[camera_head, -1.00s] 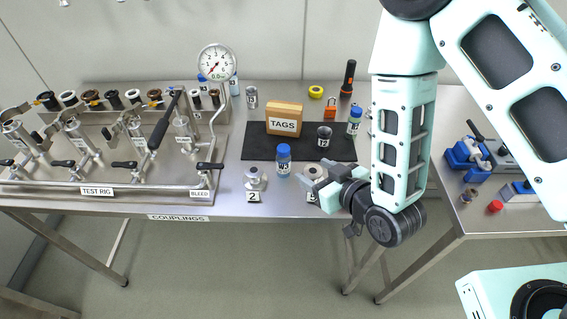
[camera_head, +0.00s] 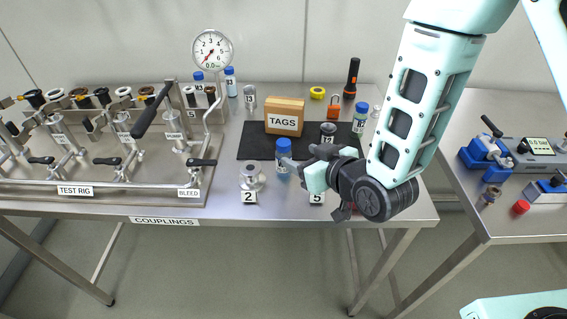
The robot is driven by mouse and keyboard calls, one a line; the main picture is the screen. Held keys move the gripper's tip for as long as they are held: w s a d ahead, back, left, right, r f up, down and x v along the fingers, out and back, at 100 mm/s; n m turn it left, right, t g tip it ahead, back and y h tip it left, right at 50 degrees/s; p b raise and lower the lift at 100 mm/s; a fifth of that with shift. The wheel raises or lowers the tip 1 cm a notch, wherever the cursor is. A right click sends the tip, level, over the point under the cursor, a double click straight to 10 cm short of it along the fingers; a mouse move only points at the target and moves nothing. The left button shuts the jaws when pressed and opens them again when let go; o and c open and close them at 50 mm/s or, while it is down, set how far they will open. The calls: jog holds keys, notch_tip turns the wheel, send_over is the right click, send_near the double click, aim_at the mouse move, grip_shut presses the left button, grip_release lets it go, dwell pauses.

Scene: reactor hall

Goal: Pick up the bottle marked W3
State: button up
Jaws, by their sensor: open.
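The bottle marked W3 (camera_head: 283,148) has a blue cap and stands upright near the front edge of the dark mat. Its label reads W3 in the earlier view; now its lower right part is partly covered by my gripper. My gripper (camera_head: 298,162) reaches in from the right, low over the table, with its jaws open and its fingertips at the bottle's right side. Whether a finger touches the bottle cannot be told from this view.
A TAGS box (camera_head: 284,117) and a dark cup (camera_head: 328,132) are on the mat (camera_head: 254,147) behind. A metal coupling (camera_head: 251,177) stands front left of the bottle. Other blue-capped bottles stand at right (camera_head: 360,116) and back left (camera_head: 230,82). The test rig (camera_head: 110,190) fills the left.

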aim_at(279, 145)
jog(key=p+x, duration=0.4)
jog(key=x, duration=0.6)
jog(key=shift+w+a, duration=0.2)
jog(key=shift+w, duration=0.2)
jog(key=shift+r, duration=0.1)
jog(key=c, duration=1.1)
